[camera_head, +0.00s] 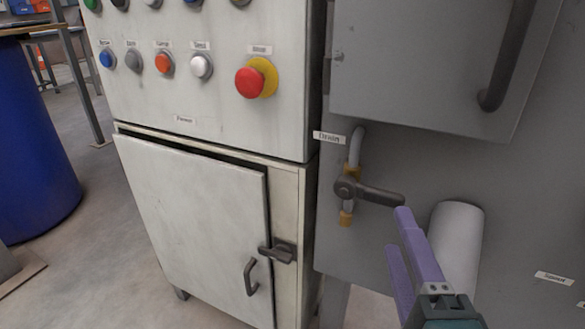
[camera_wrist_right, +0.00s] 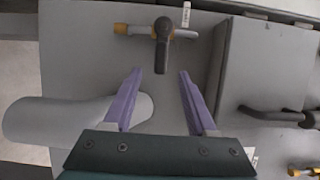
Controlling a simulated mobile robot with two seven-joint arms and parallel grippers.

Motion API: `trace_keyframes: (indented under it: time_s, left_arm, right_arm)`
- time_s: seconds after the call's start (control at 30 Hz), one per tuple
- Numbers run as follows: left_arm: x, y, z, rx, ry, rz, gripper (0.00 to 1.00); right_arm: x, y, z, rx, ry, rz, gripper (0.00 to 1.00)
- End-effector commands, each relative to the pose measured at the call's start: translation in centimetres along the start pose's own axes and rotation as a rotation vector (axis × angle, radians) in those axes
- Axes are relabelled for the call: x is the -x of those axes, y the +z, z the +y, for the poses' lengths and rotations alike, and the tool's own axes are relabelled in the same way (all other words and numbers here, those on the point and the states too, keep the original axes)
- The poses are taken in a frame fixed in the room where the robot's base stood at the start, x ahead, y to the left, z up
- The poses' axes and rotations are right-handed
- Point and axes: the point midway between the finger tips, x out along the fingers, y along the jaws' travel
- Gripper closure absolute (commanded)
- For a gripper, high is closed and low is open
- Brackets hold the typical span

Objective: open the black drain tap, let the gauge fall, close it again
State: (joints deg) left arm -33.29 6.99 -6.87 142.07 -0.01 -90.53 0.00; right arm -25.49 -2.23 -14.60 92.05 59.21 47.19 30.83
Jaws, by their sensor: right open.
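The black drain tap (camera_head: 380,196) sits on a short vertical pipe with brass fittings, under a "Drain" label (camera_head: 329,137) on the grey machine. Its lever points right, crosswise to the pipe. In the right wrist view the tap lever (camera_wrist_right: 162,48) points toward my gripper, its free end centred between the fingertips. My right gripper (camera_head: 397,231) has purple fingers and is open and empty, close to the lever's free end. In the wrist view both fingers (camera_wrist_right: 160,75) stand apart with gaps to the lever. The gauge and my left gripper are not in view.
A white cylinder (camera_head: 460,240) juts from the machine beside my right gripper. A grey box with a dark handle (camera_head: 507,55) is above right. The button cabinet with its red emergency stop (camera_head: 250,82) stands left. A blue barrel (camera_head: 35,140) is far left.

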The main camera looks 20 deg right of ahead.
Motion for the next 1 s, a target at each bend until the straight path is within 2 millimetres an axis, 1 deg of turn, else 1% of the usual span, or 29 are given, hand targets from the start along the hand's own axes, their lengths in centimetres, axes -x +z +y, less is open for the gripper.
trace_keyframes:
  time_s: [0.03,0.2,0.4,0.57,0.8,0.83,0.87,1.0]
  left_arm:
    - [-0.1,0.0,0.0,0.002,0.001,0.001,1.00]
    - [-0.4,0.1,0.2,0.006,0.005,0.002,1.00]
    - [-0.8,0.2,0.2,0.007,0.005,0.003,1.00]
    - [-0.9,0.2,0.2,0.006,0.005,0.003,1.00]
    - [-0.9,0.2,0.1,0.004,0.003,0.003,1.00]
    - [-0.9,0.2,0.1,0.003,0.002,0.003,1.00]
    - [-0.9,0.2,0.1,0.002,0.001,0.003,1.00]
    - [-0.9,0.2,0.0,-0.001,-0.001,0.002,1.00]
  right_arm:
    - [-0.9,0.1,-0.2,0.000,-0.005,-0.001,0.43]
    - [-4.3,0.1,-0.1,0.001,-0.005,-0.002,0.43]
    - [-7.4,0.1,-0.1,0.001,-0.003,-0.003,0.43]
    - [-8.4,0.1,-0.1,0.003,-0.001,-0.003,0.43]
    - [-8.5,0.1,-0.1,0.002,0.000,-0.004,0.43]
    - [-8.5,0.1,-0.1,0.002,0.000,-0.004,0.44]
    - [-8.5,0.1,-0.1,0.002,0.000,-0.004,0.47]
    - [-8.5,0.1,-0.1,0.002,-0.001,-0.004,0.63]
